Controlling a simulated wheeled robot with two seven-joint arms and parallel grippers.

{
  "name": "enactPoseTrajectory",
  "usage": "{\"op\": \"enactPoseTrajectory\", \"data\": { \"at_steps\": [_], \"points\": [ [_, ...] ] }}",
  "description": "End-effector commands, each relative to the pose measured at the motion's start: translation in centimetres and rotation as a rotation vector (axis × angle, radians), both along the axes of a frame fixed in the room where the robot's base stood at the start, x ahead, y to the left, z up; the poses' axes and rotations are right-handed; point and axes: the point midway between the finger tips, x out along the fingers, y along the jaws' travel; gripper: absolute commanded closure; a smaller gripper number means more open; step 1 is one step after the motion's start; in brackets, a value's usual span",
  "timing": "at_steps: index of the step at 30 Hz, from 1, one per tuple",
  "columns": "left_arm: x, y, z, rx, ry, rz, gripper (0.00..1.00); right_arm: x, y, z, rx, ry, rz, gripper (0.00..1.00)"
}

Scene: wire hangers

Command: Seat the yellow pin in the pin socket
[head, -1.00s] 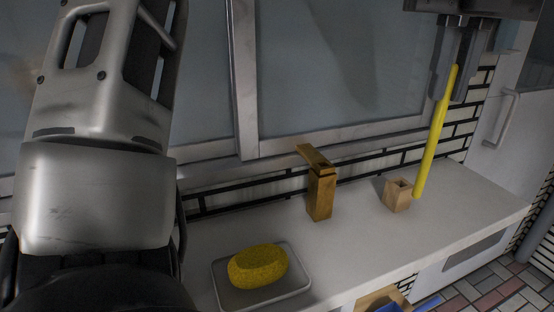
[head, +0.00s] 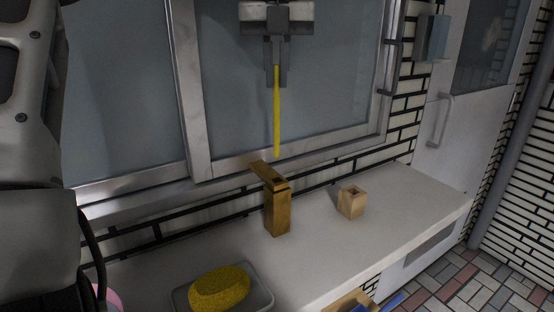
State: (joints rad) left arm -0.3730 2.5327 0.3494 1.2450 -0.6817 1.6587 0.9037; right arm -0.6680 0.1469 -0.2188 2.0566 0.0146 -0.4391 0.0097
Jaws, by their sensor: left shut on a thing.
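My left gripper (head: 276,80) is at the top middle of the head view, pointing down. It is shut on the upper part of the yellow pin (head: 277,125). The pin is long and thin and hangs nearly upright, with its lower end free in the air. The pin socket (head: 351,204) is a small wooden block with a square opening in its top, standing on the counter. The pin's lower end is up and left of the socket in the picture, clear of it. My right gripper is not in view.
A brass faucet-like post (head: 278,210) stands on the pale counter (head: 330,245), left of the socket and below the pin in the picture. A yellow sponge (head: 219,288) lies in a grey tray at the front left. A framed window (head: 280,100) is behind. Counter right of the socket is clear.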

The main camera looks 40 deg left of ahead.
Motion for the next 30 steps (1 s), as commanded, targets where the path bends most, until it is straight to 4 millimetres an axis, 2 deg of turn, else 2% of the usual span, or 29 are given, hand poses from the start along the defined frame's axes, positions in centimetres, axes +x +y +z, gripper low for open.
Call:
{"op": "enactPoseTrajectory", "data": {
  "at_steps": [1,12,15,23,30],
  "points": [
    [-0.1,-0.2,-1.6,-0.003,0.008,-0.006,1.00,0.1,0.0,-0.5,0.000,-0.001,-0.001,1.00],
    [-0.2,-0.3,-10.2,-0.005,0.009,-0.005,1.00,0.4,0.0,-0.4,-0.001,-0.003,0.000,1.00],
    [-0.2,-0.3,-12.0,-0.004,0.008,-0.004,1.00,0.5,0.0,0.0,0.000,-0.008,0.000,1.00],
    [-0.1,-0.3,-14.1,-0.002,0.006,-0.003,1.00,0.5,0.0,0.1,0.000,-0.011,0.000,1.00],
    [-0.1,-0.3,-17.2,-0.002,0.006,-0.004,1.00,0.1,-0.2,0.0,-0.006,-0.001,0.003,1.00]
  ]
}}
